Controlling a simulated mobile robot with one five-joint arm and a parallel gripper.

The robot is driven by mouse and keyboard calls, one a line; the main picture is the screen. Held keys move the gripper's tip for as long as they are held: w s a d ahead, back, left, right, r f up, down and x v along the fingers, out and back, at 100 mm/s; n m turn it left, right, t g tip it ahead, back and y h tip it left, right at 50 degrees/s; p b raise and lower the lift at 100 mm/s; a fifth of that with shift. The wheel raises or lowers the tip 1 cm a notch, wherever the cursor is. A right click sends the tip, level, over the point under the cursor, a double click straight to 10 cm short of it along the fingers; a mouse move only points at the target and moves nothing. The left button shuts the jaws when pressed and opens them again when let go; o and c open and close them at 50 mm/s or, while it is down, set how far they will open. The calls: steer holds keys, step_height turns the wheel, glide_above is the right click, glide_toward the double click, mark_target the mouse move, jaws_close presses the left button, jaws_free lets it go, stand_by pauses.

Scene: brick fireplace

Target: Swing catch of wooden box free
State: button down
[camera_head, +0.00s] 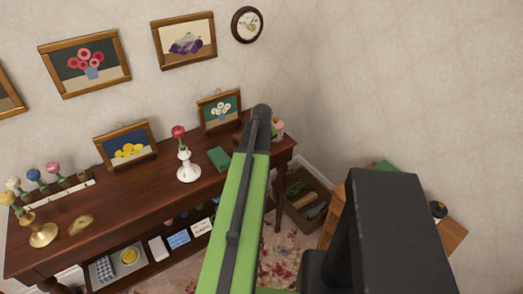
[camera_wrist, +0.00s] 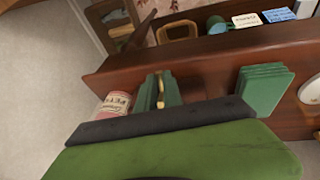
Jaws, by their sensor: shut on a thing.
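The wrist view shows two green finger-like pieces of my gripper (camera_wrist: 162,78) over the dark wooden table. A small brass-coloured piece, apparently the catch (camera_wrist: 160,92), shows between them. My gripper is shut on it. The wooden box itself is mostly hidden behind my arm in both views, so I cannot make out its lid or how the catch is turned. In the head view my green arm (camera_head: 238,195) reaches to the table's right end and hides the gripper.
A pink tin (camera_head: 277,128) stands close by at the table's right end. Framed pictures (camera_head: 220,110) lean behind. A wooden crate (camera_head: 303,195) stands on the floor.

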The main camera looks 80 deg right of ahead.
steer(key=f+t+h+b, duration=0.1)
steer(key=b, duration=0.1)
steer(key=t+h+b, duration=0.1)
steer(key=b, duration=0.1)
steer(key=f+t+h+b, duration=0.1)
steer(key=b, duration=0.1)
steer(key=shift+s+a+f, duration=0.35)
steer(key=shift+a, duration=0.05)
steer(key=shift+h+b, duration=0.35)
steer(key=shift+h, duration=0.05)
steer(key=c, duration=1.5)
jaws_free()
